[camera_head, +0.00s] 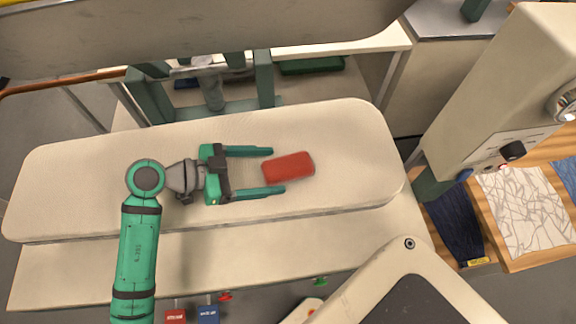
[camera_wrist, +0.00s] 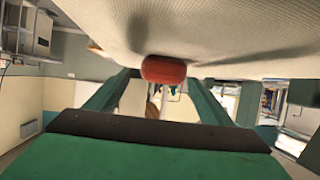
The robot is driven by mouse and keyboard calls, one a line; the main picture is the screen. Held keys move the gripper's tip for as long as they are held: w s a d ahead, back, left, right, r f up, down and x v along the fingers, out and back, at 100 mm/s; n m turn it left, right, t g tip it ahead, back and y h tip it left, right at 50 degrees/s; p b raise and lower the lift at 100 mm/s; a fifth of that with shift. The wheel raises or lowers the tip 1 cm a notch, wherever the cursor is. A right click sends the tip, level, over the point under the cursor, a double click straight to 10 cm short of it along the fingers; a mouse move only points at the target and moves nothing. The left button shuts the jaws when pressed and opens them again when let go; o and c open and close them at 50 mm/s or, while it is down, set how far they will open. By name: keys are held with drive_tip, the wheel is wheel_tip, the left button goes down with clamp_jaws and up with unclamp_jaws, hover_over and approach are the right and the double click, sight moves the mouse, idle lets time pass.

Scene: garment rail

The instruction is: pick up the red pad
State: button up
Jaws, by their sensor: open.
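The red pad (camera_head: 288,166) is a small rounded block lying on the cream padded board (camera_head: 345,130). My gripper (camera_head: 272,171) is green and open, with one finger on the far side and one on the near side. In the head view the fingertips reach to about the pad's left end, with the pad ahead of and partly between them. In the wrist view the red pad (camera_wrist: 163,69) shows between the two fingers (camera_wrist: 155,97), against the board surface (camera_wrist: 200,25). I cannot tell whether a finger touches it.
A large pale panel (camera_head: 200,35) spans the back above the board. A cream machine column with a black knob (camera_head: 512,150) stands at the right. Folded cloths (camera_head: 525,205) lie on a wooden surface there. Small red and blue tags (camera_head: 207,315) are at the front edge. The board's right end is clear.

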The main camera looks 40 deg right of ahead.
sight(278, 167)
drive_tip(key=shift+d+r+x, duration=0.1)
drive_tip(key=shift+r+x, duration=0.1)
drive_tip(key=shift+x, duration=1.2)
drive_tip(key=shift+d+r+x, duration=0.15)
drive_tip(key=shift+r+x, duration=0.05)
drive_tip(key=shift+x, duration=1.2)
drive_tip(key=shift+w, duration=0.1)
drive_tip(key=c, duration=1.2)
